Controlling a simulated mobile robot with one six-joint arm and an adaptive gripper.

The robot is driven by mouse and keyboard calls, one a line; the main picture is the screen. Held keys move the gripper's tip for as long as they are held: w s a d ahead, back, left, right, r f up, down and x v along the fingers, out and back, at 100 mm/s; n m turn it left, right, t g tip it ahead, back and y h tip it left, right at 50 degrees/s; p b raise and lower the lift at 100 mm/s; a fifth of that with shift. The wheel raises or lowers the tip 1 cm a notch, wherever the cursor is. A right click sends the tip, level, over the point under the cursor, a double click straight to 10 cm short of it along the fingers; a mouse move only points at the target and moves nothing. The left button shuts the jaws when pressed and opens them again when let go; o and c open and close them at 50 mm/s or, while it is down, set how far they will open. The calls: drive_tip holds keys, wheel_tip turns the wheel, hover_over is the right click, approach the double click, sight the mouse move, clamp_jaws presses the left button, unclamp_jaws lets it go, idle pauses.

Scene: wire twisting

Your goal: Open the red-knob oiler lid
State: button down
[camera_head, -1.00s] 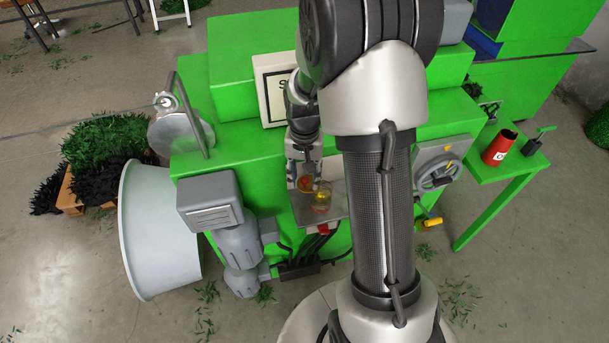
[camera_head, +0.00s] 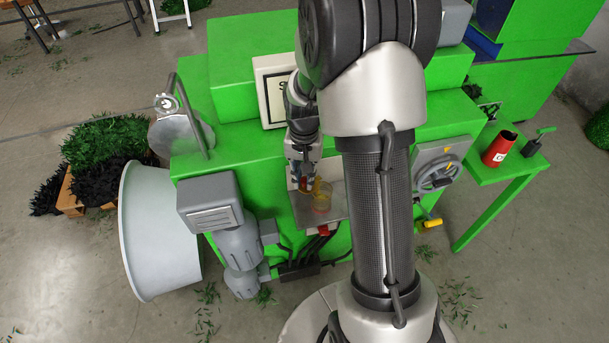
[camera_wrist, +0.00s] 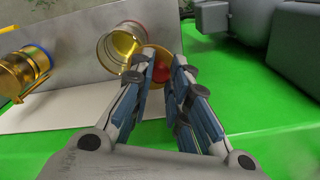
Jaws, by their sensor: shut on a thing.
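My gripper (camera_wrist: 160,72) is shut on the red knob (camera_wrist: 161,73), which shows between its fingertips in the wrist view. A gold lid (camera_wrist: 152,52) stands at the knob, beside the clear oiler cup (camera_wrist: 108,50) with a yellow inner part. The fingers hide part of the lid, so I cannot tell whether it still touches the cup. In the head view my gripper (camera_head: 303,184) is just left of the clear cup (camera_head: 323,204). A second, gold oiler (camera_wrist: 22,72) with a blue edge shows at the left of the wrist view.
The oiler area has a grey metal plate (camera_head: 335,213) on the green machine (camera_head: 235,140). A grey motor (camera_head: 238,245) stands to the left. A red can (camera_head: 499,148) stands on the green side table at the right. My arm hides the machine's middle.

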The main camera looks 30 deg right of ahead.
drive_tip(key=w+m, duration=0.1)
drive_tip(key=m, duration=0.1)
drive_tip(key=w+m+p, duration=0.1)
drive_tip(key=m, duration=0.1)
drive_tip(key=shift+d, duration=0.1)
drive_tip(key=c, duration=1.5)
unclamp_jaws()
drive_tip(key=shift+s, duration=0.1)
